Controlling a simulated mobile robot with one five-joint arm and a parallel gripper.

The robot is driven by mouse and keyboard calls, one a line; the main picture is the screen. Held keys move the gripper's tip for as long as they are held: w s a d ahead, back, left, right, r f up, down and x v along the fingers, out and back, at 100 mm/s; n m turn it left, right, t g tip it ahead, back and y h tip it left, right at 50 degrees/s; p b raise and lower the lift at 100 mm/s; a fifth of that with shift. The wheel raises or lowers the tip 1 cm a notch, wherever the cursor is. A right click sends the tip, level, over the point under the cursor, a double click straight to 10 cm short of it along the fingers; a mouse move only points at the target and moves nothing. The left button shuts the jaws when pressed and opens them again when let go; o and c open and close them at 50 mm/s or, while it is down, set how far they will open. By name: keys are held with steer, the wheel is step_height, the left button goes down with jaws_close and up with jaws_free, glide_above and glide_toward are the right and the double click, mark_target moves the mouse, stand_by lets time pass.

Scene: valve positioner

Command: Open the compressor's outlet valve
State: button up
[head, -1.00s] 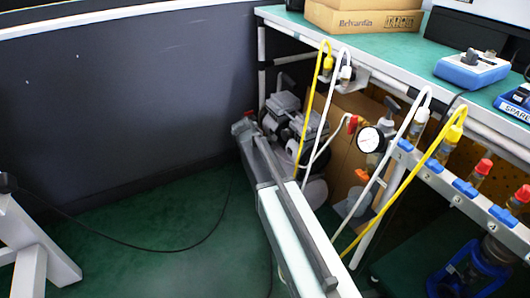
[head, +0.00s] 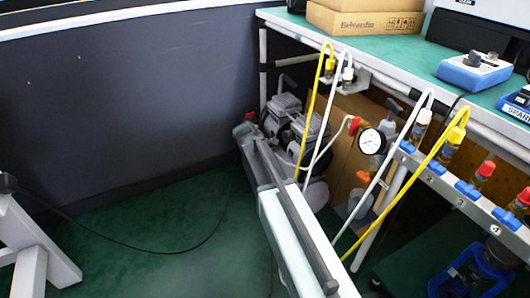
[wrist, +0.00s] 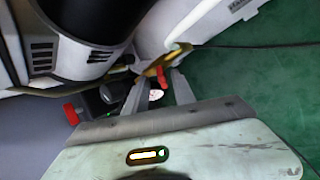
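The compressor (head: 287,112), grey with dark motor parts, stands on the floor under the bench; its dark and white body fills the top left of the wrist view (wrist: 85,35). My arm reaches down to its left side in the head view, and hides part of it. In the wrist view, a brass fitting (wrist: 178,52) with a small red handle (wrist: 162,76) lies at the fingertips of my gripper (wrist: 160,86). The two grey fingers are apart, with the red handle appearing between them. I cannot tell whether they touch it. The gripper's fingers are unclear in the head view.
A red knob (wrist: 71,114) shows left of the fingers in the wrist view. The bench (head: 400,60) overhangs the compressor, with yellow and white hoses and a gauge (head: 371,141) to the right. A dark wall (head: 130,95) is at left.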

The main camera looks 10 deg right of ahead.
steer(key=p+v, duration=0.6)
steer(key=v, duration=0.1)
steer(key=shift+s+a+r, duration=0.15)
steer(key=shift+s+r, duration=0.05)
steer(key=shift+r, duration=0.1)
